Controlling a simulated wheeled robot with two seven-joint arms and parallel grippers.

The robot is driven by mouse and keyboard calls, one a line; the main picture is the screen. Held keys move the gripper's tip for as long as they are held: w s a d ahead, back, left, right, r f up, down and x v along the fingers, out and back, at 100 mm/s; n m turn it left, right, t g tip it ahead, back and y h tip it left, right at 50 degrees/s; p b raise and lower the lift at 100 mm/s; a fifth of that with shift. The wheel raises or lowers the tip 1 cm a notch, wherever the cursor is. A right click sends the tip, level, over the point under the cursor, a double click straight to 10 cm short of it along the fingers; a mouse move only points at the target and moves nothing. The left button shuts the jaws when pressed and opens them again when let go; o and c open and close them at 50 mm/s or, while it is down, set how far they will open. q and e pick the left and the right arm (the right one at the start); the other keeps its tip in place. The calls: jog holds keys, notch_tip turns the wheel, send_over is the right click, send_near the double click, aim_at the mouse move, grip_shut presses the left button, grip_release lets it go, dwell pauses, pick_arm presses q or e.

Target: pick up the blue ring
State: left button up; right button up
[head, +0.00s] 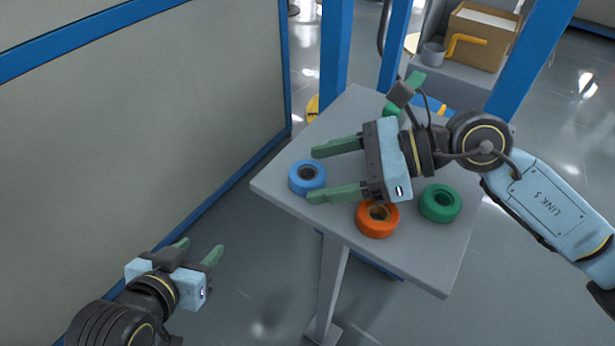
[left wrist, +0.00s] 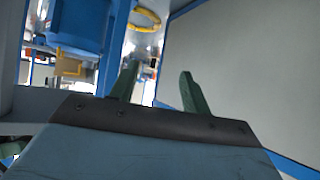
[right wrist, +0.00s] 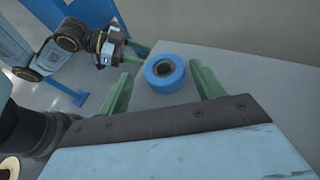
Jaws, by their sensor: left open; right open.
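The blue ring (head: 307,177) lies flat on the grey table (head: 290,205) near its left edge. My right gripper (head: 325,172) is open, with its green fingers pointing left above the table near the ring. In the right wrist view the blue ring (right wrist: 165,73) shows between and a little beyond the open fingers (right wrist: 163,88); I cannot tell whether they touch it. My left gripper (head: 199,249) is open and empty, low and left of the table. In the left wrist view its fingers (left wrist: 158,80) hold nothing.
An orange ring (head: 377,219) and a green ring (head: 440,203) lie on the table near my right gripper. A green object (head: 392,108) is at the table's back. Blue posts (head: 336,45) and a cardboard box (head: 480,35) stand behind; a panel wall (head: 150,110) is at left.

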jog(key=shift+x, duration=1)
jog(key=c, duration=0.9)
pick_arm(q)
jog(key=shift+w+d+r+t, duration=0.3)
jog(key=shift+w+r+t, duration=0.25)
jog(key=shift+r, duration=0.25)
pick_arm(e)
jog(key=shift+r, duration=0.1)
